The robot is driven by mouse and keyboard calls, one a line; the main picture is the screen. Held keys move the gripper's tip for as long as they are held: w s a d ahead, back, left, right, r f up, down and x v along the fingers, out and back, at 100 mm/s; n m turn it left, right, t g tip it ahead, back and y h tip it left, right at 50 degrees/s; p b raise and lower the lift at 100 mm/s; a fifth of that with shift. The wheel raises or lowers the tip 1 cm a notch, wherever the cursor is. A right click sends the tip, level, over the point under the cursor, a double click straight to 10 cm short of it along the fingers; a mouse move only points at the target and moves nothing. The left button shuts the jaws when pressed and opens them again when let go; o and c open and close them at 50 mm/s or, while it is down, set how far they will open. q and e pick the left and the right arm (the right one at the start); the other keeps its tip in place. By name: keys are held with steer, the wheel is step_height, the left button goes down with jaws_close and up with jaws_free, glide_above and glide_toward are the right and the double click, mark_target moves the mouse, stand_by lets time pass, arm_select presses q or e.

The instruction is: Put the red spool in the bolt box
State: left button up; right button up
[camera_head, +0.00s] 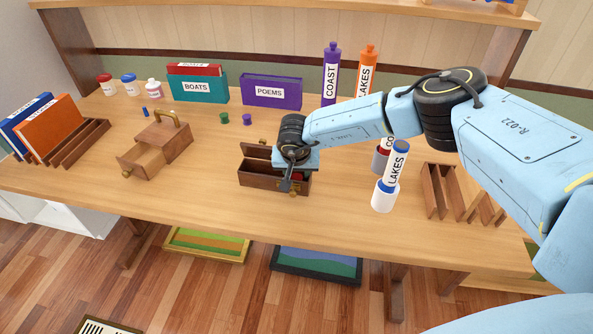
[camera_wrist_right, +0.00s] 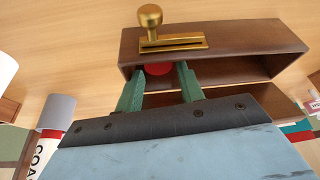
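The bolt box is a dark brown wooden box (camera_head: 262,181) with a brass knob, open at the top, on the middle of the table. It also shows in the right wrist view (camera_wrist_right: 225,42). The red spool (camera_head: 297,176) is inside the box at its right end, mostly hidden; in the right wrist view a red part of the spool (camera_wrist_right: 159,70) shows between the fingertips. My right gripper (camera_head: 288,184) reaches down into the box. In the right wrist view its two green fingers (camera_wrist_right: 160,78) stand apart around the spool, with slight gaps beside it. My left gripper is out of view.
A wooden drawer box (camera_head: 170,140) with a brass handle stands left. Green (camera_head: 224,118) and purple (camera_head: 247,119) spools stand behind. A LAKES tube in a white holder (camera_head: 385,195) stands close right of the bolt box. Wooden racks (camera_head: 440,190) stand farther right. The front left table is clear.

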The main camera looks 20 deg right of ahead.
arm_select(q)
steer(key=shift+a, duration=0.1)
arm_select(e)
steer(key=shift+r+p, duration=0.5)
steer(key=shift+r, duration=0.1)
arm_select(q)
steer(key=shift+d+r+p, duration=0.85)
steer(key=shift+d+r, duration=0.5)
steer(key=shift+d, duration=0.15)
arm_select(e)
steer(key=v, duration=1.2)
